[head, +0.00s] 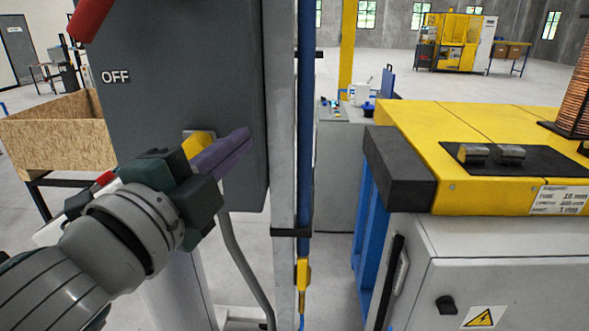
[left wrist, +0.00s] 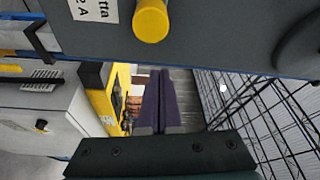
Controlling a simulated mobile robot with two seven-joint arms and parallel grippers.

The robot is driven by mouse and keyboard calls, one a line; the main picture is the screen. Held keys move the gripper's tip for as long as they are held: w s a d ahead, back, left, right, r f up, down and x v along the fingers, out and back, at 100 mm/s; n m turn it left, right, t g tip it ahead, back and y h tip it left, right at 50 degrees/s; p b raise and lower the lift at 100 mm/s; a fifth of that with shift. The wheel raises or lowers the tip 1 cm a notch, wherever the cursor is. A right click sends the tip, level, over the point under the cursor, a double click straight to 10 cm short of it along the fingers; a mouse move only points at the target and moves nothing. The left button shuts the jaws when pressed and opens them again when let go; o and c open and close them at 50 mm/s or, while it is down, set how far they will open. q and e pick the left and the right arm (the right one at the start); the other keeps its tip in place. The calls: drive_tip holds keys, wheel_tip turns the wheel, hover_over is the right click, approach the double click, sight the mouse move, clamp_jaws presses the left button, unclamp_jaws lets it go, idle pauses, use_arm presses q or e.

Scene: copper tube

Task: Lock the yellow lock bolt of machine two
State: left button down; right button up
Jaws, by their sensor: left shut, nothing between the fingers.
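The grey switch box (head: 180,60) fills the left of the head view, with an "OFF" label on its front. The yellow lock bolt (head: 197,143) is on the lower part of the box, partly hidden behind my left gripper's fingers. In the left wrist view the bolt (left wrist: 150,20) is a short yellow cylinder standing out from the dark panel. My left gripper (head: 245,138) has its purple fingers together and empty, in front of the lower box and pointing right. In the left wrist view the fingers (left wrist: 160,75) lie below the bolt, with a gap between. My right gripper is not in view.
A red handle (head: 90,18) sits at the upper left of the box. A post with a blue pipe (head: 305,130) stands right beside the box. A yellow-topped machine (head: 480,150) stands at right. A wooden crate (head: 60,135) stands at left. Black wire mesh (left wrist: 270,110) shows in the wrist view.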

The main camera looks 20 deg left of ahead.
use_arm(q)
drive_tip(key=s+b, duration=0.3)
drive_tip(key=s, duration=0.7)
drive_tip(key=shift+a+f, duration=0.2)
drive_tip(key=shift+f, duration=0.15)
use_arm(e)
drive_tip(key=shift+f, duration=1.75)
